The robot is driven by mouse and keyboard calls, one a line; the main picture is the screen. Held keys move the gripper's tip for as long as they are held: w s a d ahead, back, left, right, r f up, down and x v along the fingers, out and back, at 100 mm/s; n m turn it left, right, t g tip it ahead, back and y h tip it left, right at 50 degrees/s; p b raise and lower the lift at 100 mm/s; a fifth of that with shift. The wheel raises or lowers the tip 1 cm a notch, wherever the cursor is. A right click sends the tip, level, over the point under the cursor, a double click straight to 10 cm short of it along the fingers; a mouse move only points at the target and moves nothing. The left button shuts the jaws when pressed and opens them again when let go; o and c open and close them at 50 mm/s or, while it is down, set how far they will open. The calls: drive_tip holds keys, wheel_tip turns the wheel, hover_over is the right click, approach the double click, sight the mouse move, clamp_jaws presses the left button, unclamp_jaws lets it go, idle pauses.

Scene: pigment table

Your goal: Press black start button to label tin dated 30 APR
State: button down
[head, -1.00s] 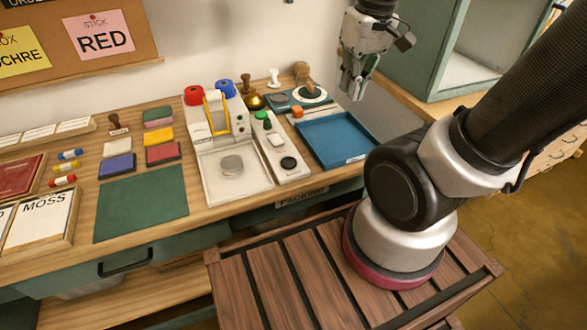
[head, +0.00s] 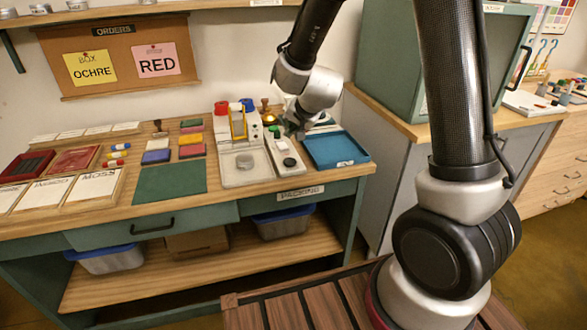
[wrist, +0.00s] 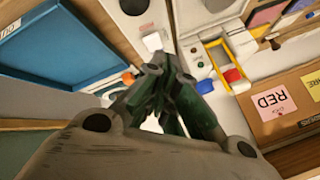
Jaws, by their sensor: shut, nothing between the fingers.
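The black button (head: 289,162) is on the front end of a narrow pale control panel (head: 279,147), with a white button (head: 282,146) behind it. In the wrist view the black button (wrist: 134,5) shows at the top edge, beyond the white button (wrist: 152,41). A grey round tin (head: 244,161) sits on the pale machine's plate (head: 236,179); no date is readable. My gripper (head: 291,134) is over the rear part of the panel, behind the black button and apart from it. Its fingers (wrist: 156,68) are shut and empty, close to the white button in the wrist view.
A blue tray (head: 337,150) lies right of the panel. A wooden-handled stamp (head: 265,104) stands behind. A green mat (head: 170,184) lies left.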

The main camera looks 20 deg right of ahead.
sight(293, 160)
drive_tip(key=shift+w+d+r+m+t, duration=0.3)
drive_tip(key=shift+w+r, duration=0.2)
drive_tip(key=shift+w, duration=0.05)
drive_tip(key=shift+f, duration=0.15)
drive_tip(key=shift+f, duration=4.25)
drive_tip(key=shift+f, duration=0.15)
drive_tip(key=shift+f, duration=0.3)
